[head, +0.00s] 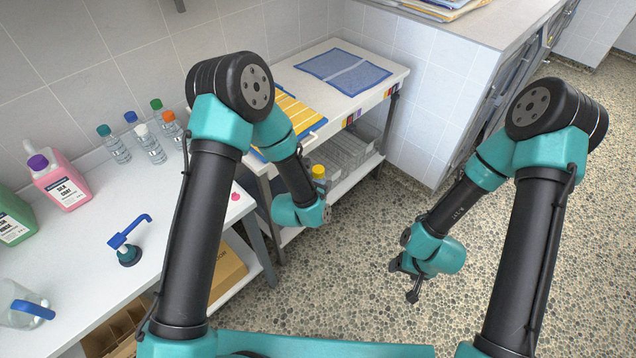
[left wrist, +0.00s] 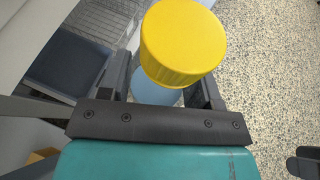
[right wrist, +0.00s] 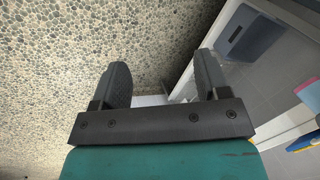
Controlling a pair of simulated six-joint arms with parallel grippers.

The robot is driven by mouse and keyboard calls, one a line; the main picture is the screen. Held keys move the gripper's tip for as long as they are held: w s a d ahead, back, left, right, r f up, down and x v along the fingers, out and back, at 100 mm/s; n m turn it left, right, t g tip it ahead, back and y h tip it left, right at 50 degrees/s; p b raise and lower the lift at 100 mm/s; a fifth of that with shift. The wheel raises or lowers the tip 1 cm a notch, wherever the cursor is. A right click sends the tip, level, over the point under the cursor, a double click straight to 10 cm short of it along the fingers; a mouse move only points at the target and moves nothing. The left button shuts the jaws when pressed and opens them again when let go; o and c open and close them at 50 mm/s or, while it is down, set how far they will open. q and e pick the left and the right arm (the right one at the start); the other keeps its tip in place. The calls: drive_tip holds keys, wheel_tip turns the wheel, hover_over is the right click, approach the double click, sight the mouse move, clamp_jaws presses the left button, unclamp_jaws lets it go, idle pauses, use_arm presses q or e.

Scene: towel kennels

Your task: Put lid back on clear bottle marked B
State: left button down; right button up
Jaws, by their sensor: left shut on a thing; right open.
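My left gripper (head: 322,188) is shut on a clear bottle (left wrist: 152,92) with a yellow lid (head: 318,171), over the floor in front of the cart. In the left wrist view the yellow lid (left wrist: 182,42) covers the bottle's top, and a pale blue part shows between the fingers. Most of the bottle and any letter on it are hidden. My right gripper (head: 405,281) is open and empty above the floor. Clear bottles (head: 149,143) with differently coloured lids stand on the left bench; their letters are too small to read.
The white bench (head: 80,262) at left holds a pink jug (head: 66,184), a green jug (head: 12,220), a blue pump (head: 128,248), a clear pitcher (head: 20,312) and a small pink-red object (head: 235,196). The cart (head: 292,80) carries yellow and blue towels. The floor at right is clear.

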drive_tip(key=w+r+m+t+h, duration=0.2)
drive_tip(key=w+r+t+h, duration=0.15)
drive_tip(key=w, duration=0.75)
wheel_tip(320, 180, up, 26)
drive_tip(key=m+g, duration=0.4)
drive_tip(key=g, duration=0.1)
hover_over(319, 168)
drive_tip(key=shift+r, duration=0.15)
wheel_tip(319, 168, down, 12)
drive_tip(key=shift+f, duration=0.1)
drive_tip(key=shift+c, duration=0.3)
